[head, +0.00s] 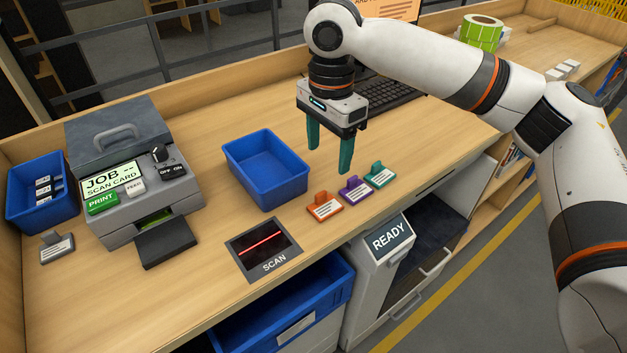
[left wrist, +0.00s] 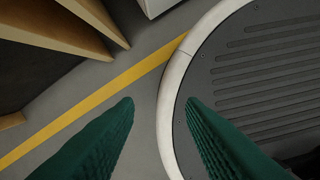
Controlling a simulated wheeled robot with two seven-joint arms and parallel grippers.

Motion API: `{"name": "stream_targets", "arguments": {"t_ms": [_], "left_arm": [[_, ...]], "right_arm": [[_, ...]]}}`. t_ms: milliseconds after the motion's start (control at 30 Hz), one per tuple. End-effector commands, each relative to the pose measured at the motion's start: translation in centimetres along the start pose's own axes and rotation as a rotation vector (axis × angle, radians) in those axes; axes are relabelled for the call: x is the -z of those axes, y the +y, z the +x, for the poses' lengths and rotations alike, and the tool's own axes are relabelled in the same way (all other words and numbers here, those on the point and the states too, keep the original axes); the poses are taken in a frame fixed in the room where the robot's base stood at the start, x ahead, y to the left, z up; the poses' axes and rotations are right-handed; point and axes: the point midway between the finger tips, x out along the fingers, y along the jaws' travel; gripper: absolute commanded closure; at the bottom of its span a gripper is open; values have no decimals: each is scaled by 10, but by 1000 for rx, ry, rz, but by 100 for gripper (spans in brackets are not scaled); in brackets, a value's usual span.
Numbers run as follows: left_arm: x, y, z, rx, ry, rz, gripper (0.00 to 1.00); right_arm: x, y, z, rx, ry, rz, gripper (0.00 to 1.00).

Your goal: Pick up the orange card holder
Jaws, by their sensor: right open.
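The orange card holder (head: 324,208) lies on the wooden bench, with a white label on its front and a raised tab. It is the leftmost of three holders; a purple one (head: 354,189) and a green one (head: 379,175) stand to its right. My right gripper (head: 328,160) is open and empty, pointing down above the bench, behind the holders and apart from them. My left gripper (left wrist: 160,105) shows in the left wrist view with its green fingers apart and nothing between them, over the floor and my base. The left gripper is out of the head view.
An empty blue bin (head: 266,168) stands left of my right gripper. A scan pad (head: 264,250) lies in front of it. A grey printer (head: 135,175), a grey card holder (head: 57,247) and a blue tray (head: 38,191) are at the left. A keyboard (head: 392,95) lies behind the gripper.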

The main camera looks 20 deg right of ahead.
Motion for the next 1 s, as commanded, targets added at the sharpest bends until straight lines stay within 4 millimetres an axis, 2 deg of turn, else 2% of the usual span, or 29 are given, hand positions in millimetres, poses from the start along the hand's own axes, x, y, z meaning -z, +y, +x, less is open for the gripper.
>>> {"name": "stream_targets", "arguments": {"t_ms": [67,133,300,433,567,767,900,1000], "left_arm": [[-8,2,0,-2,-11,0,64],[-4,1,-1,-1,-6,0,64],[33,-6,-5,7,49,0,64],[50,-8,-7,11,74,0,64],[42,-7,-7,9,63,0,64],[12,-3,-10,4,17,0,64],[12,-3,-10,4,17,0,64],[16,-3,-11,4,24,0,64]], "right_arm": [[-2,-1,2,2,-2,16,35],[-2,-1,12,4,-1,18,35],[-1,-1,42,4,-1,15,35],[-1,0,59,1,0,14,35],[0,0,66,0,-1,13,35],[5,1,92,2,-1,11,35],[6,1,111,1,0,12,35],[6,1,116,0,0,12,35]]}}
